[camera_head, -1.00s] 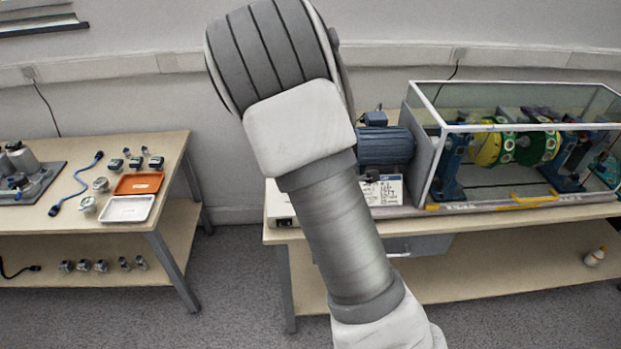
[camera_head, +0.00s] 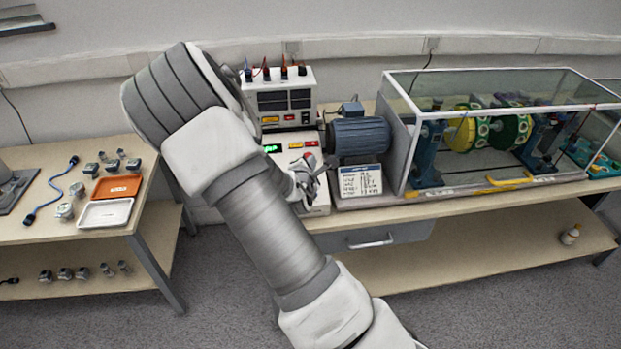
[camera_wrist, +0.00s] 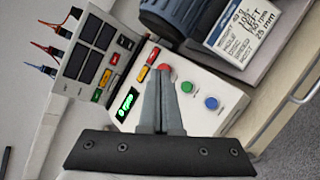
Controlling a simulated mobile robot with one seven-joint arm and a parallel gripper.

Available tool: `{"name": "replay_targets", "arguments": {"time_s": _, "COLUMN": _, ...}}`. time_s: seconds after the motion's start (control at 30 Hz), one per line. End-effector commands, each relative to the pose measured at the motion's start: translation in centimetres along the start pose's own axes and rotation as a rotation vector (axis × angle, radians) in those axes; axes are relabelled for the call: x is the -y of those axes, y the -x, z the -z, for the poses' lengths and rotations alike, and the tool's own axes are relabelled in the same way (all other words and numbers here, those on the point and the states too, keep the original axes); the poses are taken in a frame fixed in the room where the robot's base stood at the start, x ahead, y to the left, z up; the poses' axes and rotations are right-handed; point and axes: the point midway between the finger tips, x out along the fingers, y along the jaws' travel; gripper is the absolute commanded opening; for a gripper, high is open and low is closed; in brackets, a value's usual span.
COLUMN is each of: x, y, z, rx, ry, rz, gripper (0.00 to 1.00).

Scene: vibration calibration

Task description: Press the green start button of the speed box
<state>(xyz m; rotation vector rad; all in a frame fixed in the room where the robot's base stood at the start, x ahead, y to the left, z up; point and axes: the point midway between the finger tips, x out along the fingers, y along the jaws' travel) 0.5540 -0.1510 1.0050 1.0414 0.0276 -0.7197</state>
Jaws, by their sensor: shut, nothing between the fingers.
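The speed box (camera_head: 318,202) is a white box with a lit green display, left of the blue motor, and my arm partly covers it. In the wrist view the speed box (camera_wrist: 221,125) shows a red button (camera_wrist: 163,71), a green start button (camera_wrist: 187,87) and a blue button (camera_wrist: 211,103) in a row. My gripper (camera_wrist: 159,80) is shut and empty, its fingertips pointing at the panel. In the picture the tips lie just left of the green button and beside the red one. In the head view my gripper (camera_head: 306,172) is over the box; contact cannot be told.
A blue motor (camera_head: 358,138) with a card (camera_head: 360,181) in front stands right of the box. A meter unit (camera_head: 286,98) with cables stands behind. A glass-covered rotor rig (camera_head: 490,145) fills the right of the bench. A side table (camera_head: 120,225) holds trays and sensors.

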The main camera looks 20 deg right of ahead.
Motion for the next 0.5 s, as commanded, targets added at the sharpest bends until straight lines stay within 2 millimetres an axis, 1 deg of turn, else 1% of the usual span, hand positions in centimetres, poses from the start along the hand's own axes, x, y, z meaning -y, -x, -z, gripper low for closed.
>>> {"name": "replay_targets", "arguments": {"time_s": 0.03, "x": 0.8, "y": -0.7, "z": 0.6, "rx": 0.000, "ry": -0.001, "rz": 0.000, "gripper": 0.00}}
{"name": "replay_targets", "arguments": {"time_s": 0.2, "x": 2.1, "y": -2.4, "z": 1.9, "rx": 0.000, "ry": 0.000, "rz": 0.000, "gripper": 0.00}}
{"name": "replay_targets", "arguments": {"time_s": 0.5, "x": 3.7, "y": -4.8, "z": 3.6, "rx": 0.000, "ry": 0.001, "rz": 0.000, "gripper": 0.00}}
